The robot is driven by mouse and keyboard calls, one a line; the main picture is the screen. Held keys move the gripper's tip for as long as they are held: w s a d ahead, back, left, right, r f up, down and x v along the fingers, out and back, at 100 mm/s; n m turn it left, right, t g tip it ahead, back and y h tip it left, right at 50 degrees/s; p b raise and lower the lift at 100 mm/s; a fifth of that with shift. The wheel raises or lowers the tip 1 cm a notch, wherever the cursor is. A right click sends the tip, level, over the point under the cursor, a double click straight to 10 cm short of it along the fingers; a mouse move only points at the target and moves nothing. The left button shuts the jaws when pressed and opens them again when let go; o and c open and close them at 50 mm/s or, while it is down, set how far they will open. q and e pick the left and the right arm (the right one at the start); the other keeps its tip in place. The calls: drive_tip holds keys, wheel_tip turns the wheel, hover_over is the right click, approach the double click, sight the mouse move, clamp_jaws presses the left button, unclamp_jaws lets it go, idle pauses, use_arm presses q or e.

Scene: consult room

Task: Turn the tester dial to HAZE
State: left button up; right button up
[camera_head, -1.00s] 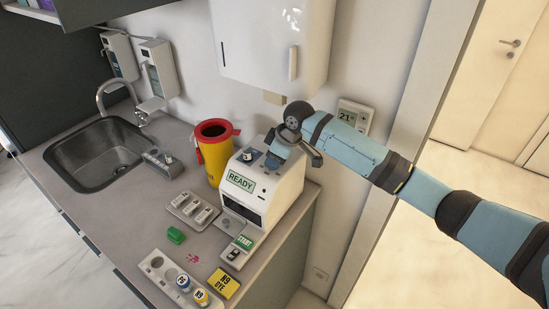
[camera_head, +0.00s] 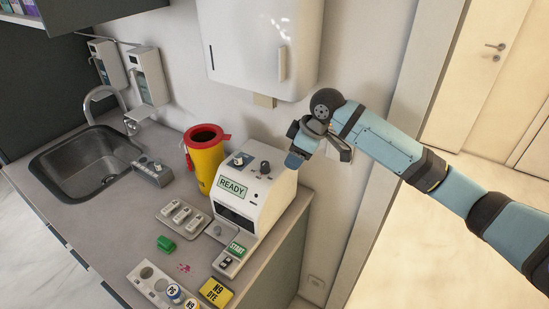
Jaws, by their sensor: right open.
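The white tester (camera_head: 270,204) stands on the counter with its display reading READY. A dark round dial (camera_head: 265,167) sits on its sloping top, with small marks near it too small to read, so I cannot tell which setting it points to. My right gripper (camera_head: 293,161) is open and empty, just right of the dial and apart from it, above the tester's right edge. My left gripper is not in view.
A yellow sharps bin with red rim (camera_head: 205,160) stands behind and left of the tester. A tray of vials (camera_head: 182,216), a green block (camera_head: 166,243) and a yellow N9 DYE card (camera_head: 215,292) lie in front. A white wall cabinet (camera_head: 265,45) hangs above.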

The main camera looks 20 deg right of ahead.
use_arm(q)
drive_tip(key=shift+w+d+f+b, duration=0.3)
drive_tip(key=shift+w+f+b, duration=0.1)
use_arm(e)
drive_tip(key=s+d, duration=0.2)
drive_tip(key=d, duration=0.1)
drive_tip(key=s+d, duration=0.1)
drive_tip(key=shift+s+d, duration=0.25)
drive_tip(key=shift+d, duration=0.1)
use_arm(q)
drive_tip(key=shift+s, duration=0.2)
